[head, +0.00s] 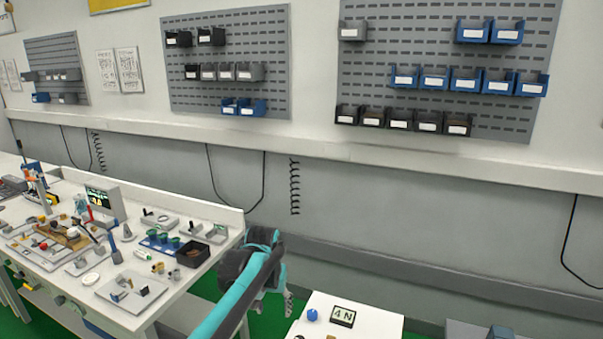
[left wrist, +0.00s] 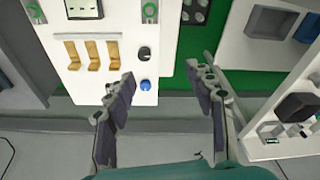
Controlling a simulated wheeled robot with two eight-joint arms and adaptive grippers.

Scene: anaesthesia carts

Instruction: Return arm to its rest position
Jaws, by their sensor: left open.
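My left arm (head: 235,298), teal with a dark wrist, reaches in from the bottom of the head view. My left gripper (head: 288,302) hangs low over the gap between the long workbench and a small white table, partly hidden by its own wrist. In the left wrist view the left gripper (left wrist: 165,95) shows two grey fingers spread wide apart, with nothing between them. My right arm and gripper are in neither view.
The cluttered white workbench (head: 205,215) is left of the arm. Green floor (head: 268,318) shows between. Pegboards (head: 228,60) with bins hang behind.

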